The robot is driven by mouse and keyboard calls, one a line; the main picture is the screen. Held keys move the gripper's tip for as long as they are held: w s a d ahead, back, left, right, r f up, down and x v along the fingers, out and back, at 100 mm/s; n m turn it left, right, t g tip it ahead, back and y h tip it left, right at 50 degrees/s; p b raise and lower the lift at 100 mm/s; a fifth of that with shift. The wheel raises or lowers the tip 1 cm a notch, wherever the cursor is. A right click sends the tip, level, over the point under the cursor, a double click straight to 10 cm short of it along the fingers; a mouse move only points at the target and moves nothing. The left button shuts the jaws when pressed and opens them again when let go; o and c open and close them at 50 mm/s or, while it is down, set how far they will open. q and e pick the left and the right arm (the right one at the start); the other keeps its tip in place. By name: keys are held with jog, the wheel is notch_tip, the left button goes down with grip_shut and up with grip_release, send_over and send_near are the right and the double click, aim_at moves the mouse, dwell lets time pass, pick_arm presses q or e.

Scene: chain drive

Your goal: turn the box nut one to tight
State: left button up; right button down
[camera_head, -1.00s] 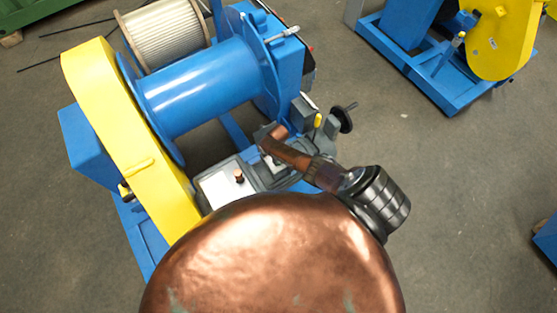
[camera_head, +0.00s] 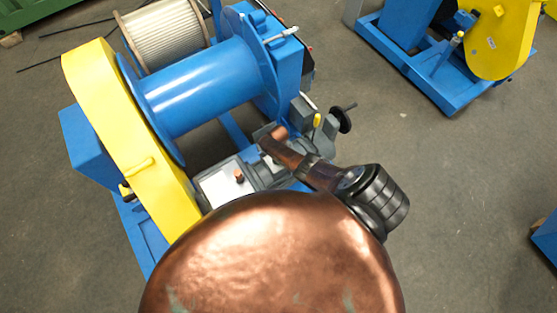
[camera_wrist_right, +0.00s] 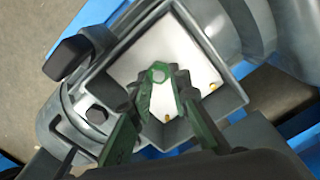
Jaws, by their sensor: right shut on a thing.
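The box nut (camera_wrist_right: 158,75) is a small green hexagon on the white floor of an open grey box (camera_wrist_right: 222,99) in the right wrist view. My right gripper (camera_wrist_right: 159,84) has green fingers reaching into the box. Its fingertips are shut on the nut, one on each side. In the head view my right arm reaches from the lower right to the machine's grey front part, where the fingertips and nut cannot be made out. My left gripper is not in view.
Two small brass-coloured pieces (camera_wrist_right: 212,87) (camera_wrist_right: 168,118) sit in the box near the fingers. A dark knob (camera_wrist_right: 68,58) and a grey rounded housing stand close beside the box. In the head view, a blue drum (camera_head: 203,88) and yellow guard (camera_head: 125,135) stand beyond.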

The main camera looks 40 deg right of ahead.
jog(key=shift+w+d+r, duration=0.1)
jog(key=shift+d, duration=0.05)
jog(key=c, duration=1.8)
grip_release()
jog(key=shift+a+r, duration=0.2)
jog(key=shift+r, duration=0.5)
notch_tip(320, 180, up, 11)
jog(key=shift+f, duration=0.2)
jog(key=shift+d, duration=0.1)
